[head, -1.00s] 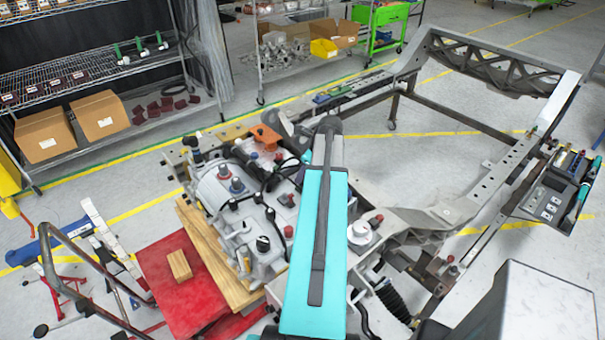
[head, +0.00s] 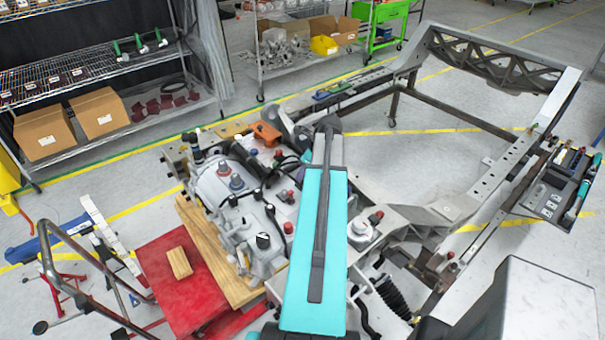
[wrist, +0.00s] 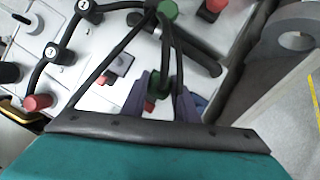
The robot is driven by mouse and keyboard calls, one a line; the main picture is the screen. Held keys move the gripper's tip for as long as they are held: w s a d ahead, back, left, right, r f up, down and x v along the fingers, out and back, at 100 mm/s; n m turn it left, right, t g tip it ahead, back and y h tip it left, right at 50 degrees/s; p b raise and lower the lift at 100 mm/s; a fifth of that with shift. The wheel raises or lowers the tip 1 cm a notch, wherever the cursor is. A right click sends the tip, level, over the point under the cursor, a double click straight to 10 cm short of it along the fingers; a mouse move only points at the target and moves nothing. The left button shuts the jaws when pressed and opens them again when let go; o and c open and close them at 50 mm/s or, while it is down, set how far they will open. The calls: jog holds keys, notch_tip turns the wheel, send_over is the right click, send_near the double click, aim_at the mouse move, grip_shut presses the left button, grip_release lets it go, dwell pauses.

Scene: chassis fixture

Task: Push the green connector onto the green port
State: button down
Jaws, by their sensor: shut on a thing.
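In the wrist view, my gripper (wrist: 159,84) has its two purple-grey fingers closed around the green connector (wrist: 158,87), which shows as a dark green piece between them. A black cable runs close by the fingers up to the top of the picture. A round green piece (wrist: 168,9) sits at the top centre, apart from the fingers; I cannot tell surely whether it is the green port. In the head view, my teal arm covers the middle, and my gripper and the connector are hidden.
The silver housing (head: 215,190) with red, black and blue caps stands on a wooden board (head: 235,280) left of my arm. Black hoses with red caps (wrist: 38,102) cross it in the wrist view. The metal chassis frame (head: 440,215) lies right of my arm.

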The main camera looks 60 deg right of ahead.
jog(key=shift+f, duration=0.55)
jog(key=c, duration=1.3)
grip_release()
jog(key=shift+r, duration=0.1)
jog(key=shift+r+p, duration=0.5)
jog(key=shift+r, duration=2.45)
